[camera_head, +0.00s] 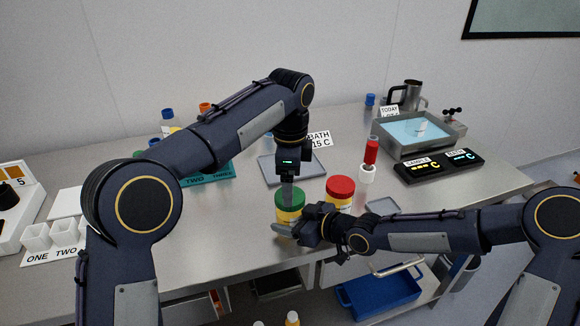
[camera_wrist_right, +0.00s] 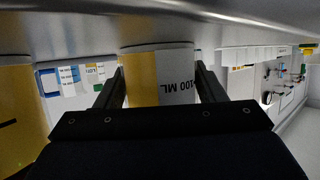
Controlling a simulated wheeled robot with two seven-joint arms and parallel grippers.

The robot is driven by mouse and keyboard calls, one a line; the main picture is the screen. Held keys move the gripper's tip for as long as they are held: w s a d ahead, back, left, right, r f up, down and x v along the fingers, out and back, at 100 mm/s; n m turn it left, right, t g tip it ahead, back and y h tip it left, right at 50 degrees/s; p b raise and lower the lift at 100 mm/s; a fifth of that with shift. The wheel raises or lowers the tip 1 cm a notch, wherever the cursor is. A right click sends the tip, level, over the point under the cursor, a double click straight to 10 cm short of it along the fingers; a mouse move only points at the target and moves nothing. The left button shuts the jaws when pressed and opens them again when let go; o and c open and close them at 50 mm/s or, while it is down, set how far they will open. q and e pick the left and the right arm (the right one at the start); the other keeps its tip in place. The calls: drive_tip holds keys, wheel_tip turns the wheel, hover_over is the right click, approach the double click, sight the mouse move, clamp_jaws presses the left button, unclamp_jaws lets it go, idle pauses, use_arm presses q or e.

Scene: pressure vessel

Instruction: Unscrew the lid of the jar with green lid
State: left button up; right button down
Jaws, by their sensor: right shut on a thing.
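The jar with green lid stands on the metal bench, its green lid (camera_head: 291,199) on top and its yellow body (camera_head: 286,217) below. In the right wrist view, which is upside down, its yellow and white label (camera_wrist_right: 160,75) reads "100 ML". My right gripper (camera_head: 294,230) is shut on the jar body from the right and front, one finger on each side.
A jar with a red lid (camera_head: 340,190) stands close on the right. A grey tray (camera_head: 277,170) lies behind my left gripper. A water bath (camera_head: 418,130) is at the back right. The bench's front edge is near.

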sight(290, 213)
use_arm(q)
drive_tip(key=shift+f, duration=1.85)
drive_tip(key=c, duration=1)
drive_tip(key=n, duration=0.3)
drive_tip(key=o, duration=1.1)
drive_tip(key=shift+c, duration=0.2)
